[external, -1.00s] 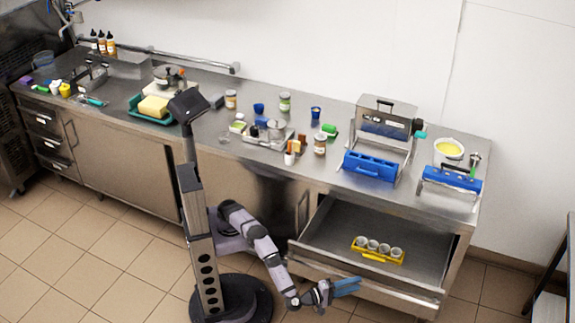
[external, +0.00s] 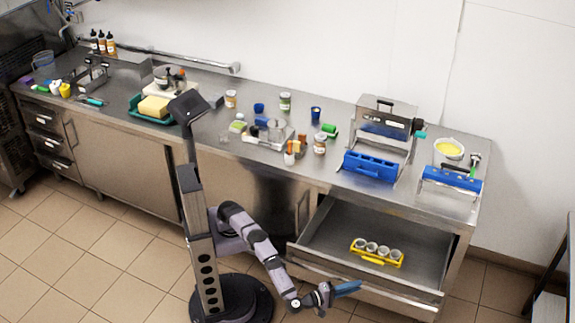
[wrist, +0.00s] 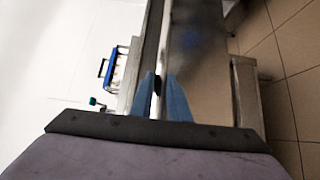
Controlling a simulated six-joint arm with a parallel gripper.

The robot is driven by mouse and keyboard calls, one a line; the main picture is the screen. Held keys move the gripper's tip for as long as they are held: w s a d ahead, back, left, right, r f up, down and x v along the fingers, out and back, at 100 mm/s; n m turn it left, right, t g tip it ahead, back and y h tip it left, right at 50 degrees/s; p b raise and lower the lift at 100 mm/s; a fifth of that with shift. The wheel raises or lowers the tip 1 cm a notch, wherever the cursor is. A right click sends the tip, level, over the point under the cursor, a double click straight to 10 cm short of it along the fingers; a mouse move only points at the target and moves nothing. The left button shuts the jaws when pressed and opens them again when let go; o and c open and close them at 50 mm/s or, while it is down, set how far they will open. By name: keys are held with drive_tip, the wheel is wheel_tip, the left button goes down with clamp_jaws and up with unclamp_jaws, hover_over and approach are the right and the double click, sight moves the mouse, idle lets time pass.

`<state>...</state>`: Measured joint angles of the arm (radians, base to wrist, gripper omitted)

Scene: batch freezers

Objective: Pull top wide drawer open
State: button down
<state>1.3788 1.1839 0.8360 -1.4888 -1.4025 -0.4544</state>
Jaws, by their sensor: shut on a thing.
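The wide drawer (external: 330,235) at the right end of the steel counter stands pulled out, its inside in plain view. A yellow rack (external: 376,261) with several white cups sits in it. My gripper (external: 358,286) is low at the drawer's front (external: 410,297), its blue fingers against the front panel. In the wrist view my blue fingers (wrist: 162,90) are closed around a thin pale bar that runs along the drawer front, seemingly its handle (wrist: 161,50). The exact contact is partly hidden by the fingers.
The counter top above carries a steel machine (external: 388,118), blue moulds (external: 370,166), a yellow bowl (external: 449,148) and several jars. A table or rack edge (external: 552,290) stands at the far right. Tiled floor lies open in front.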

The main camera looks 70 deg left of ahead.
drive_tip(key=shift+s+d+b, duration=0.55)
drive_tip(key=shift+s+d, duration=0.65)
drive_tip(key=shift+d, duration=0.05)
drive_tip(key=c, duration=1.7)
unclamp_jaws()
drive_tip(key=shift+a, duration=0.1)
drive_tip(key=s, duration=0.7)
drive_tip(key=shift+s+p, duration=0.2)
drive_tip(key=shift+p, duration=0.1)
drive_tip(key=shift+w+r, duration=0.1)
